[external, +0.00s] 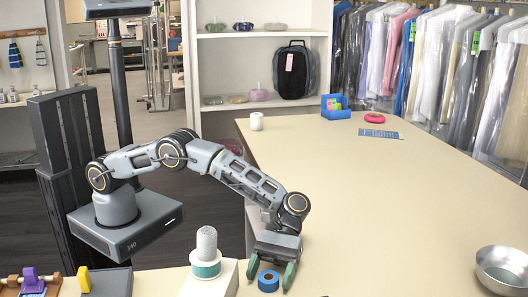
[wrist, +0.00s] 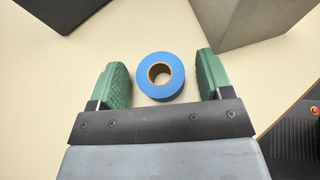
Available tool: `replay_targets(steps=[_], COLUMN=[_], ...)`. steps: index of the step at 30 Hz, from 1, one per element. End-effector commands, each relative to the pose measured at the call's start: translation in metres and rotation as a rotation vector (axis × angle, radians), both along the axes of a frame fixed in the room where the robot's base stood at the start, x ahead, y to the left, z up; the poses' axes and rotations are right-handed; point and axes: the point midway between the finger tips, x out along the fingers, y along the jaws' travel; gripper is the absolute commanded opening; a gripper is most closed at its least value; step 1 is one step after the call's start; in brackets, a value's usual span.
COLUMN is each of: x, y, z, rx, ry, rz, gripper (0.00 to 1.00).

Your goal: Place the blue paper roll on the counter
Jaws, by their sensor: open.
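The blue paper roll (external: 268,281) sits on the cream counter (external: 385,215) near its front edge, hole facing up. In the wrist view the roll (wrist: 160,77) lies between the two green fingers, with a gap on both sides. My gripper (external: 272,277) is open and points down at the counter around the roll. In the wrist view my gripper (wrist: 155,75) holds nothing. I cannot tell exactly how high the fingertips are above the counter.
A white block (external: 210,283) with a teal-banded roll (external: 205,262) stands just left of my gripper. A metal bowl (external: 502,268) is at the right. The counter's middle is clear.

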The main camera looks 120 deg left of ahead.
Motion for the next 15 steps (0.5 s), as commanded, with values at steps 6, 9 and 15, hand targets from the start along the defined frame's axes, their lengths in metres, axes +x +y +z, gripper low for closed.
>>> replay_targets(steps=[6, 9, 15], x=[0.0, 0.0, -0.005], y=[0.0, 0.0, 0.031], z=[0.001, 0.006, 0.014], rx=[0.0, 0.0, 0.0], ry=[0.0, 0.0, -0.002], rz=[0.0, 0.0, 0.004], gripper=[0.73, 0.73, 0.73])
